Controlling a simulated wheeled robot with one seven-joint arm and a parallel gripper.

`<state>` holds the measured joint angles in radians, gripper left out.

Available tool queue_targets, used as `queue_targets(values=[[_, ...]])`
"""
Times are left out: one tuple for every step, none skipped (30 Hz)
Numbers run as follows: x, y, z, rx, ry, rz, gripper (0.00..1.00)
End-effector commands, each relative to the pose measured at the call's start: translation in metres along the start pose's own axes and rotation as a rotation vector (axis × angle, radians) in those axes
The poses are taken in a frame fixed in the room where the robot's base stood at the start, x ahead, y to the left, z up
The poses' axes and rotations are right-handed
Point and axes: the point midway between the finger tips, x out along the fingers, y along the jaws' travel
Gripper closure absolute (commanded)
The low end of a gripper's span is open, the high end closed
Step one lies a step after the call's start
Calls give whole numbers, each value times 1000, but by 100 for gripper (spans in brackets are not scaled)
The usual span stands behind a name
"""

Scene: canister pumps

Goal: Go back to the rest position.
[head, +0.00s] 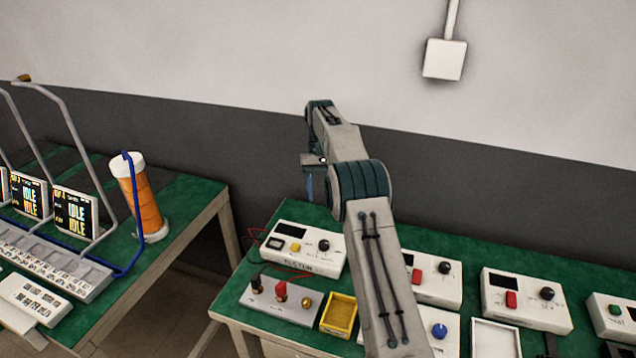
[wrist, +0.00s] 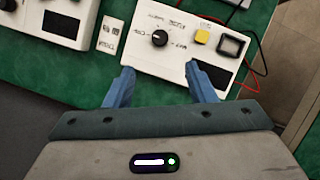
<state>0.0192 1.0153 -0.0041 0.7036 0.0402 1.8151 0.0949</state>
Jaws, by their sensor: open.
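My gripper (wrist: 158,82) shows in the wrist view as two blue fingers, spread apart with nothing between them. In the head view my gripper (head: 309,186) hangs above the back edge of the right-hand green table (head: 240,300), partly hidden by my own arm. Beneath it is a white tester box (head: 305,262) with a black knob and a yellow button. In the wrist view the tester box (wrist: 165,30) lies just beyond the fingertips; whether they touch it I cannot tell, but the jaws hold nothing.
More white instrument boxes (head: 524,300) stand to the right on the table. A yellow tray (head: 339,314) and a terminal block (head: 282,302) are in front of the tester. At left, another table holds an orange canister (head: 141,200) and idle displays (head: 75,212). A gap separates the tables.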

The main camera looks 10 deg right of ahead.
Motion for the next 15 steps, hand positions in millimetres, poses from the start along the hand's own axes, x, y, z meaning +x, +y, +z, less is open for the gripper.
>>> queue_targets(values=[[-2, 0, 2, -1, 4, 0, 50], [-4, 0, 4, -1, 7, 0, 50], [-8, 0, 8, -2, 15, 0, 50], [-12, 0, 11, -4, 22, -1, 50], [-16, 0, 15, -5, 32, -1, 50], [-22, 0, 22, -7, 45, -1, 50], [-26, 1, 28, -9, 57, -2, 50], [-31, 1, 34, -11, 69, -2, 50], [-37, 1, 44, -13, 86, -2, 50], [-41, 2, 51, -15, 100, -2, 50], [-45, 2, 58, -17, 112, -3, 50], [-49, 3, 68, -20, 130, -3, 50], [-52, 3, 76, -21, 143, -3, 50], [-55, 4, 83, -23, 156, -3, 50], [-58, 4, 94, -26, 173, -4, 50]])
